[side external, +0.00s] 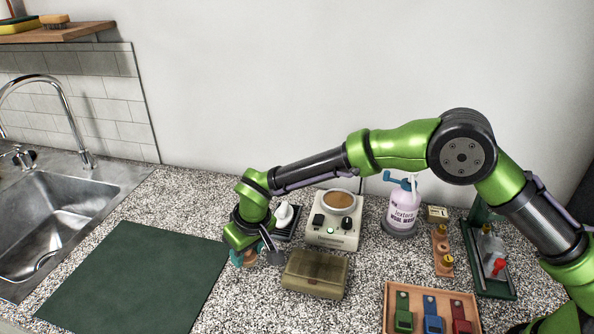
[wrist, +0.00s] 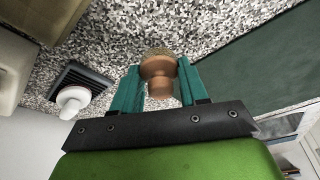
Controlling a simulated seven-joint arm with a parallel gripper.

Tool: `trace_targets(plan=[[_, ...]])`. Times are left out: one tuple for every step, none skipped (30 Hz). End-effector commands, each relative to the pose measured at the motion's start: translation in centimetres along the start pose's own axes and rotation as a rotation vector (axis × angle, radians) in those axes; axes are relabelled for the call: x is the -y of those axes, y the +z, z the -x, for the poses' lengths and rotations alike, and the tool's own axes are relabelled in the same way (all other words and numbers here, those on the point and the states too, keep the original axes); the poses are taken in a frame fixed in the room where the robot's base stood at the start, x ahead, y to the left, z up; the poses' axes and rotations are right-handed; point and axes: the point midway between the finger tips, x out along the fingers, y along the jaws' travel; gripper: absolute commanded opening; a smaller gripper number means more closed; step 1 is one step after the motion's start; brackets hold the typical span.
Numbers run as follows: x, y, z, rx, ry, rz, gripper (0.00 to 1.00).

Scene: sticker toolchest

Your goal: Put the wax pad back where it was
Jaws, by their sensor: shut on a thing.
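My gripper (side external: 243,258) is low over the speckled counter, between the green mat and the olive box. In the wrist view its teal fingers (wrist: 157,88) are shut on a copper-brown knob-shaped piece with a tan, grainy far end, which looks like the wax pad (wrist: 158,72). The held piece shows only partly in the side view (side external: 249,257). Whether it touches the counter is hard to tell. A pinkish wooden holder (side external: 441,262) at the right carries similar small pieces with golden tops.
The olive lidded box (side external: 316,274) stands just right of my gripper. Behind are a black tray with a white knob (side external: 285,217), a cream warmer (side external: 334,232) and a pump bottle (side external: 402,211). A tagged wooden tray (side external: 430,290) is front right. The green mat (side external: 135,275) is bare.

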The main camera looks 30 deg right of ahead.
Motion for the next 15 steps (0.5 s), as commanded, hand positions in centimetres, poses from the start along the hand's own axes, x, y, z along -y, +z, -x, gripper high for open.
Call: trace_targets(plan=[[0.0,0.3,-0.9,0.003,0.001,0.002,0.19],[0.0,0.4,-1.3,0.003,0.001,0.001,0.19],[0.0,0.5,-1.7,0.003,0.001,0.0,0.19],[0.0,0.6,-1.9,0.002,0.0,0.0,0.19],[0.0,0.6,-1.9,0.001,0.0,0.0,0.19],[0.0,0.6,-1.9,0.0,0.0,0.0,0.19],[0.0,0.6,-1.9,0.0,0.0,0.0,0.19],[0.0,0.6,-1.9,0.0,0.0,0.0,0.19],[0.0,0.6,-1.9,0.0,0.0,0.0,0.19],[0.0,0.6,-1.9,0.0,0.0,0.0,0.19],[0.0,0.6,-1.9,0.0,0.0,0.0,0.19],[0.0,0.6,-1.9,0.0,0.0,0.0,0.19],[0.0,0.6,-2.0,0.0,0.0,0.0,0.19],[0.0,0.6,-2.1,0.001,0.0,0.0,0.19],[0.0,0.7,-2.2,0.001,0.001,0.0,0.19]])
